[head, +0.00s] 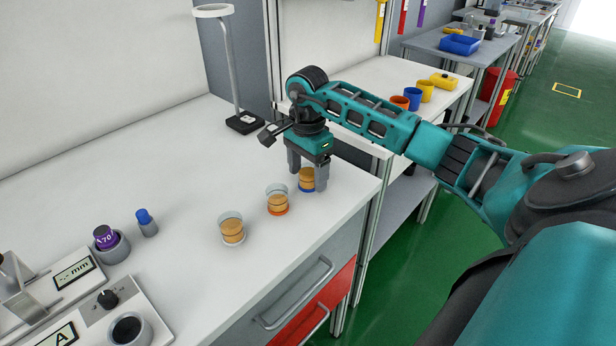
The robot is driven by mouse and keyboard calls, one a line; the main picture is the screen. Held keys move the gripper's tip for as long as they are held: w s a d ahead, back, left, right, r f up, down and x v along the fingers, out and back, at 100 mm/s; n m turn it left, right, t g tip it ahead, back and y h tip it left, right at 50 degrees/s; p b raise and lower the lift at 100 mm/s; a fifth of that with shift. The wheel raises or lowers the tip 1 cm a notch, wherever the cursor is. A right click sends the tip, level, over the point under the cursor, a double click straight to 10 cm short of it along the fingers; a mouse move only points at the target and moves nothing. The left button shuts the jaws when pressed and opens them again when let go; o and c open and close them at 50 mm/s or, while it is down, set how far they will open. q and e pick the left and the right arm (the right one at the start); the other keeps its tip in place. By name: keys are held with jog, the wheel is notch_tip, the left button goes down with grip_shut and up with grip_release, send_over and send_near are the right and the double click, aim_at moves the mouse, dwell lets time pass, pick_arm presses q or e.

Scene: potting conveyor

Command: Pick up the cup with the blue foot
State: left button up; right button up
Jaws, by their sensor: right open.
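The cup with the blue foot (306,180) stands on the white bench, near its right front edge. It has amber contents, and a blue rim shows at its base. My right gripper (308,182) points down over this cup, with one finger on each side of it. The jaws are open, and I cannot tell whether a finger touches the cup. The cup's top is partly hidden by the gripper. A similar cup with an orange foot (277,201) stands to its left, and a cup with a white foot (232,229) stands further left. My left gripper is not in view.
A stand with a ring (236,75) rises behind my right gripper. A small blue-capped vial (147,222), a purple-topped item (106,238) and instruments with displays are at the left. The bench between them and the cups is clear. Drawers (315,290) lie below the front edge.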

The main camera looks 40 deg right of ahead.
jog(key=c, duration=1.1)
jog(key=shift+r, duration=0.1)
